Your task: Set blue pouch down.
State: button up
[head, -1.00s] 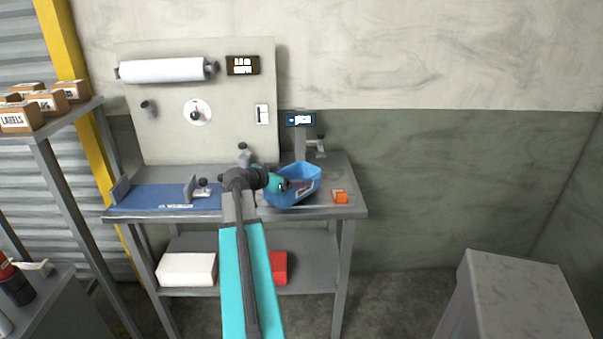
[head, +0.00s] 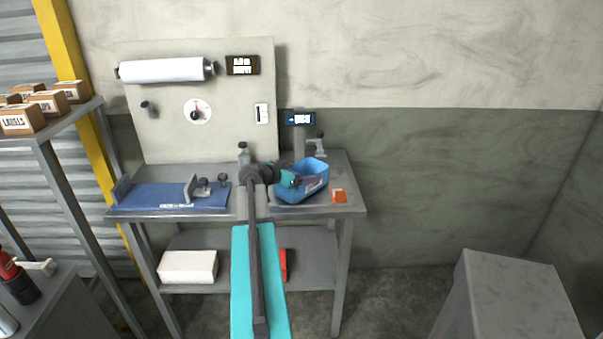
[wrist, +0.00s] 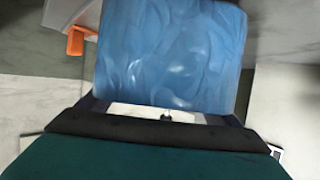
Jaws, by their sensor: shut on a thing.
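The blue pouch (head: 315,169) looks like an open-topped blue shape with a pale mark on its front, at the right part of the grey workbench (head: 225,222). My gripper (head: 295,181) is at its left side and shut on it. In the wrist view, the glossy, wavy blue pouch (wrist: 170,55) fills the upper middle, between the fingertips of my gripper (wrist: 166,113). I cannot tell whether its underside touches the bench top.
An orange item (head: 339,196) lies just right of the pouch. A small display on a post (head: 300,118) stands behind it. A blue mat with a fixture (head: 165,196) covers the bench's left side. A grey block (head: 520,300) stands at front right.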

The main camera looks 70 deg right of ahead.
jog(key=shift+f, duration=0.25)
jog(key=o, duration=0.9)
jog(key=shift+a, duration=0.1)
jog(key=b+v, duration=0.3)
jog(key=v, duration=0.9)
